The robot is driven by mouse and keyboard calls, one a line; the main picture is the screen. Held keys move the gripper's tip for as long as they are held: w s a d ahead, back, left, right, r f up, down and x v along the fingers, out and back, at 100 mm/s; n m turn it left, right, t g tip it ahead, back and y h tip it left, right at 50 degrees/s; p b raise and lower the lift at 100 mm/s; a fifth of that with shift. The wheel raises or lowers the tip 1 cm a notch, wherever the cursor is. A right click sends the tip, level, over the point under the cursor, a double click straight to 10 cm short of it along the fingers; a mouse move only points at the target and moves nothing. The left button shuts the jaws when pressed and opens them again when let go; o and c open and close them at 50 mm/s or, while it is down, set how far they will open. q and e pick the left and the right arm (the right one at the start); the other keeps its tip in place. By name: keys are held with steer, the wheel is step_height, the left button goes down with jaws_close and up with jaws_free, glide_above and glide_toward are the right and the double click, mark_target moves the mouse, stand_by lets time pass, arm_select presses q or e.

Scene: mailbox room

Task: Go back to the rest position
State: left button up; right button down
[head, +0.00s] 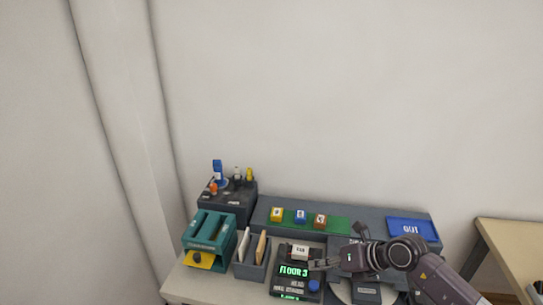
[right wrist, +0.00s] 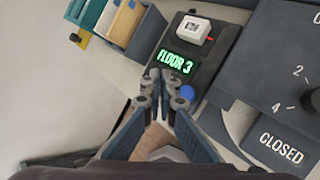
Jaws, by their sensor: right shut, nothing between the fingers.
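My right gripper (head: 322,264) comes in from the right over the black device with the green "FLOOR 3" display (head: 293,271). In the right wrist view its fingertips (right wrist: 160,75) are together with nothing between them, just below the lit display (right wrist: 176,62). A blue button (right wrist: 187,92) sits beside the fingers. A small white block (right wrist: 193,28) rests on the upper part of the device and also shows in the head view (head: 300,252). My left gripper is in neither view.
Left of the device stand a grey bin with envelopes (head: 252,271) and a teal holder (head: 208,240). Behind are a dark stand with bottles (head: 226,198), three coloured blocks on a green strip (head: 320,221) and a blue OUT tray (head: 412,229). Another table (head: 512,245) stands at right.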

steer(key=s+a+r+m+t+y, duration=0.1)
steer(key=a+r+m+t+y, duration=0.45)
steer(key=a+r, duration=0.65)
steer(key=d+r+m+t+h, duration=0.2)
steer(key=d+r+m+t, duration=0.3)
steer(key=r+m+t, duration=0.15)
steer(key=s+d+f+m+h, duration=0.1)
steer(key=d+f+m+h, duration=0.3)
steer(key=d+m+h, duration=0.9)
steer(key=s+d+f+m+g, duration=0.35)
steer(key=s+f+m, duration=0.25)
steer(key=f, duration=0.3)
steer(key=s+a+f+m+g+y, duration=0.15)
steer(key=s+f+g, duration=0.25)
steer(key=s, duration=0.4)
steer(key=s+a+f+m+g, duration=0.1)
steer(key=s+a+f+g, duration=0.2)
steer(key=s+f, duration=0.35)
steer(key=s+a+f+m+g+y, duration=0.1)
steer(key=s+a+f+g, duration=0.2)
steer(key=s, duration=0.6)
step_height(320, 180, down, 29)
steer(key=s+d+g+b, duration=0.1)
steer(key=s+g+b, duration=0.1)
steer(key=s+d+f+g+b, duration=0.1)
steer(key=s+d+f, duration=0.2)
steer(key=s+f, duration=1.3)
steer(key=shift+s+f, duration=0.25)
steer(key=shift+s, duration=0.1)
